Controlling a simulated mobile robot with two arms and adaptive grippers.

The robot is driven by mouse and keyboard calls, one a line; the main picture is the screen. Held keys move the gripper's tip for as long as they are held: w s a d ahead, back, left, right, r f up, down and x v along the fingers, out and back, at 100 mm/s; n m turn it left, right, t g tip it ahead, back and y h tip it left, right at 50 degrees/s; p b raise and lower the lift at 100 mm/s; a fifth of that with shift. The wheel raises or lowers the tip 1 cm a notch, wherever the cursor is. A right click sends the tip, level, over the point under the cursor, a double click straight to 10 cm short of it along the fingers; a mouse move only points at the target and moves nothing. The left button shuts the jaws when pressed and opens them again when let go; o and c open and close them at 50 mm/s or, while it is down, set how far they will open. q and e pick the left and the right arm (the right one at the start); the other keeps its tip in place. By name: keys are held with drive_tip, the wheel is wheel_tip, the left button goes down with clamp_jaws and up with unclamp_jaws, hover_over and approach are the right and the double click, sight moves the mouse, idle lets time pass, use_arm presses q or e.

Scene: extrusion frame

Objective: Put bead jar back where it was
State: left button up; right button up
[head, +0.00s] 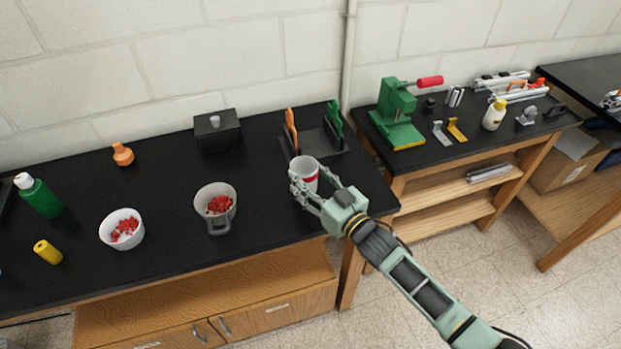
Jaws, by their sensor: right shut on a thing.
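The bead jar (309,169), a white cup-like jar with a red band, is at the right part of the black bench. My right gripper (305,186) reaches in from the lower right and is shut on it. The jar looks roughly upright; its fingers hide part of its near side. I cannot tell whether its base touches the bench top. The left gripper is not in view.
A black rack (318,138) with orange and green uprights is just behind the jar. A black box (218,133) stands at the back.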

drive_tip(key=shift+f, duration=0.4)
drive_tip(key=shift+f, duration=0.1)
drive_tip(key=o, duration=1.2)
drive_tip(key=shift+r, duration=0.2)
drive_tip(key=b+v, duration=0.2)
drive_tip(key=v, duration=1)
